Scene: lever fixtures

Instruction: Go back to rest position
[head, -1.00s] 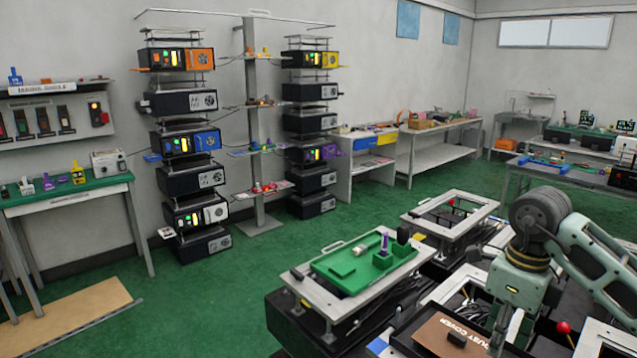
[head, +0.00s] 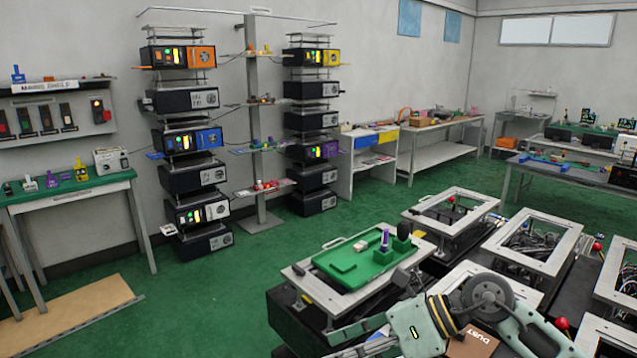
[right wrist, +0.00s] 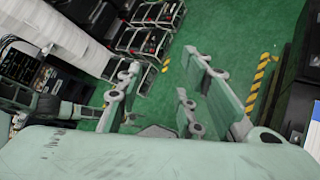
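My right arm crosses the lower right of the head view, its pale green wrist low in front of the nearest fixture. In the right wrist view my right gripper (right wrist: 160,85) has its fingers spread apart, with only green floor showing between them. It is open and empty. A green tray (head: 345,264) with an upright purple lever (head: 385,240) and a dark green knob sits on the near grey fixture frame (head: 325,299). My right gripper is apart from this lever. My left gripper is not in view.
More grey fixture frames (head: 541,262) stand at right, one with a red-topped lever. A brown dust cover (head: 474,343) lies partly behind my arm. Racks of black boxes (head: 188,181) and a green-topped table (head: 70,187) stand at left. The green floor (head: 200,300) between is clear.

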